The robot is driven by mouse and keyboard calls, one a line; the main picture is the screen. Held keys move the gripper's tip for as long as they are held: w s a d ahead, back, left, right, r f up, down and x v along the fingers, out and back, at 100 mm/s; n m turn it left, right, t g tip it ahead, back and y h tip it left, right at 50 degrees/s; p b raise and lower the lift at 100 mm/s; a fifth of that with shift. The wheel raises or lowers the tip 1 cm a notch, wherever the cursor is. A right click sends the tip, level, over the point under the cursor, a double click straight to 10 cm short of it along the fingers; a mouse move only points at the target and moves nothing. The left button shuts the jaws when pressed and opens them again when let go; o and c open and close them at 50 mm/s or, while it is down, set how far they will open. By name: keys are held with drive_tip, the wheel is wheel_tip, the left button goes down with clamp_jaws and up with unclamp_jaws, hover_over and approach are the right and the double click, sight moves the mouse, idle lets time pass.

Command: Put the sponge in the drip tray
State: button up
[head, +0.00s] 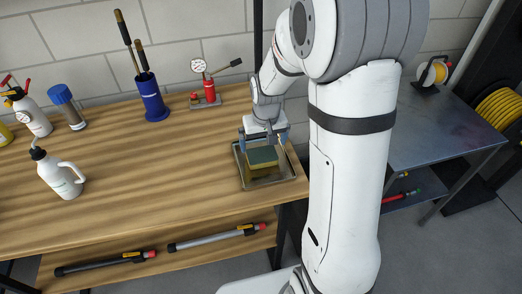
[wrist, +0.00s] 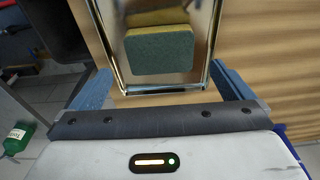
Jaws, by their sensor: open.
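The sponge (head: 262,156), green on top with a yellow side, sits inside the metal drip tray (head: 272,184) at the right end of the wooden bench. My gripper (head: 264,136) is above the tray, over its back part, with its jaws apart. In the wrist view the sponge (wrist: 160,52) lies within the rim of the tray (wrist: 110,55). The blue fingers of my gripper (wrist: 160,80) are spread wide, outside the tray's sides in the picture, and touch nothing that I can see. Whether the sponge lies fully flat is hard to tell.
A blue cup with tools (head: 152,98), a red gauge pump (head: 208,88) and a white jug (head: 60,172) stand on the bench to the left. A dark metal table (head: 435,130) stands to the right. The bench between jug and tray is clear.

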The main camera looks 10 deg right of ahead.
sight(264, 159)
drive_tip(key=s+r, duration=0.6)
drive_tip(key=s, duration=0.4)
drive_tip(key=s+r+t, duration=0.1)
drive_tip(key=s+r, duration=0.5)
drive_tip(key=s, duration=0.3)
drive_tip(key=shift+s+a+r, duration=0.3)
drive_tip(key=shift+s+r, duration=0.1)
